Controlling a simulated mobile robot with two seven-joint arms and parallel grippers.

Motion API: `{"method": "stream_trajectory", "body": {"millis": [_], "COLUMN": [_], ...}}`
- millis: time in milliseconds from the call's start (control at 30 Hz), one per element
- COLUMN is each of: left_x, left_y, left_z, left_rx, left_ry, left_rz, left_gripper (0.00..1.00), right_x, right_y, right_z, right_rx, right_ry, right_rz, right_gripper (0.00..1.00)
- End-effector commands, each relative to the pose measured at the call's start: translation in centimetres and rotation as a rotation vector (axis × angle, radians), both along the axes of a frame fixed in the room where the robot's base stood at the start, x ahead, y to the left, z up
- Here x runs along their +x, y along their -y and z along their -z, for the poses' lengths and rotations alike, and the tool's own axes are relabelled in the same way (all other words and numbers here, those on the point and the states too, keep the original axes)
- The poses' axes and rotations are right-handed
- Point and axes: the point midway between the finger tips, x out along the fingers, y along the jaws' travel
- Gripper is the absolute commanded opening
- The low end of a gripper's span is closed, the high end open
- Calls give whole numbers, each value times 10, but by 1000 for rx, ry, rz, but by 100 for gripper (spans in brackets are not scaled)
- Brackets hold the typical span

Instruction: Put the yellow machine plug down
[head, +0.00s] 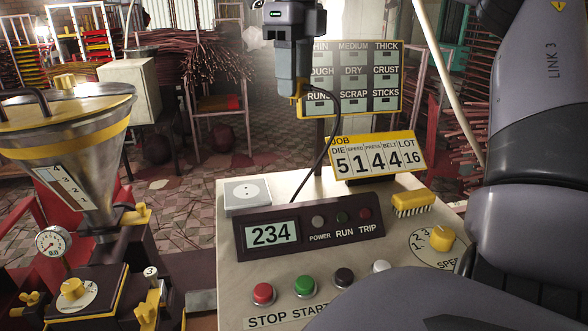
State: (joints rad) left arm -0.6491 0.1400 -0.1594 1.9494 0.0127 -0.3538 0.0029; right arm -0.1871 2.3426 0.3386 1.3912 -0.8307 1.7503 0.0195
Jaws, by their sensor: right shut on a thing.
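My right gripper (293,88) hangs at the top centre, pointing down in front of the board of labels. It is shut on the yellow machine plug (298,94), of which only a small yellow part shows at the fingertips. The plug is held in the air, well above the console. Its black cord (337,118) loops from the gripper down to the back of the console. A white socket box (248,192) sits on the console's back left corner, below and left of the plug, with its round socket bare. My left gripper is not in view.
The pale console (231,286) carries a display panel reading 234 (308,232), coloured buttons, a speed knob (441,238) and a yellow brush (413,203). A job sign (378,156) stands at its back. The hopper machine (72,130) stands at left.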

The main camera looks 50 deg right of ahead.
Motion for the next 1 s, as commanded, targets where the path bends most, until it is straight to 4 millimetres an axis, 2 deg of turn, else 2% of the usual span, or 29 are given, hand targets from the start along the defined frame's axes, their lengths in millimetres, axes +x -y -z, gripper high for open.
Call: {"method": "stream_trajectory", "body": {"millis": [100, 400, 500, 767, 1000], "left_x": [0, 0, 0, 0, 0], "left_y": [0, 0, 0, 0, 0], "left_z": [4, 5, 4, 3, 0], "left_rx": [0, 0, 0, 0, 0], "left_ry": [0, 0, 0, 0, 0], "left_rz": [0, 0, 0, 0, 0], "left_gripper": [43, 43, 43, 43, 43], "right_x": [-1, -1, 0, 0, 0], "right_y": [0, -1, -1, 0, 0], "right_z": [34, 111, 129, 149, 182], "right_rx": [4, 4, 3, 2, 2], "right_ry": [-6, -5, -2, -2, -3], "right_rz": [-3, -4, -4, -4, -4], "right_gripper": [0, 0, 0, 0, 0]}}
